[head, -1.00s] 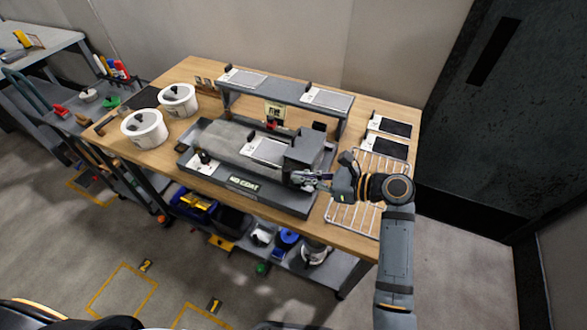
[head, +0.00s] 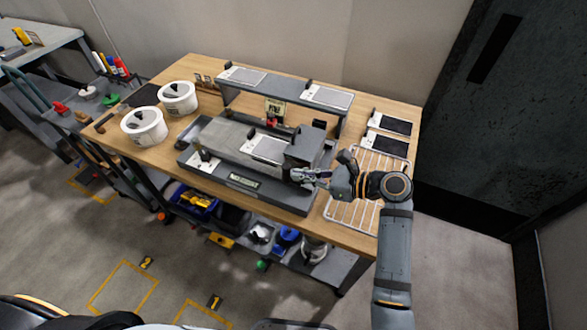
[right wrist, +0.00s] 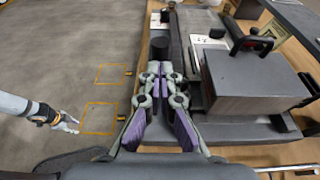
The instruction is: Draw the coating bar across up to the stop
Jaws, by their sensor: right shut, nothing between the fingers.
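The grey coater (head: 240,181) stands on the wooden table, with a light panel (head: 268,148) on its bed. A dark grey block (head: 304,147) sits at the bed's right end; it is large in the right wrist view (right wrist: 250,80). I cannot tell which part is the coating bar. My right gripper (head: 294,174) is shut and empty at the block's front side; whether it touches is unclear. In the right wrist view its purple-padded fingers (right wrist: 160,72) are together, with a black cylinder (right wrist: 158,47) beyond them. My left gripper (right wrist: 66,122) is far off over the floor.
A grey raised shelf (head: 285,92) stands behind the coater. Two white pots (head: 144,126) are at the left. A wire rack (head: 350,213) and dark panels (head: 390,123) lie at the right. A tool cart (head: 75,120) stands left of the table.

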